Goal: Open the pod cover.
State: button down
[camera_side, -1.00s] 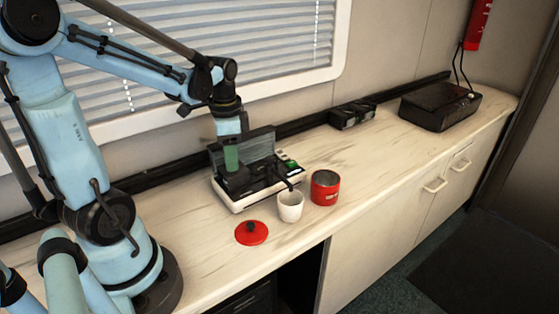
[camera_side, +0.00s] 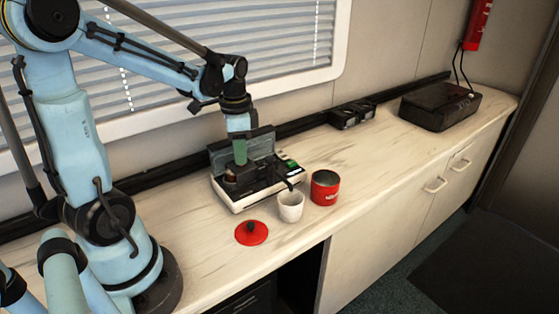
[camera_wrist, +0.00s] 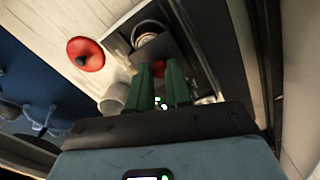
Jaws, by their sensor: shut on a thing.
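The coffee machine (camera_side: 238,203) has a pale base, a dark top and a raised dark panel at its back. My gripper (camera_side: 240,163) points down over its top, with green fingers shut. In the wrist view the fingertips (camera_wrist: 160,68) are at the dark pod cover (camera_wrist: 156,47), and I hold it there; the exact grip is hidden by the fingers. A round, ringed opening (camera_wrist: 146,31) shows beside the cover. In the side view something brownish and round (camera_side: 229,176) shows left of the fingers.
A white cup (camera_side: 290,208) and an open red can (camera_side: 325,188) stand at the machine's right front. A red lid (camera_side: 251,233) lies near the counter's front edge. A dark box (camera_side: 440,106) and a small black holder (camera_side: 352,115) sit farther back.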

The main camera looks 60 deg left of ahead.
aim_at(251, 146)
jog(key=shift+w, duration=1.55)
jog(key=c, duration=1.1)
grip_release()
jog(key=shift+o, duration=0.2)
jog(key=shift+r, duration=0.1)
notch_tip(251, 146, up, 12)
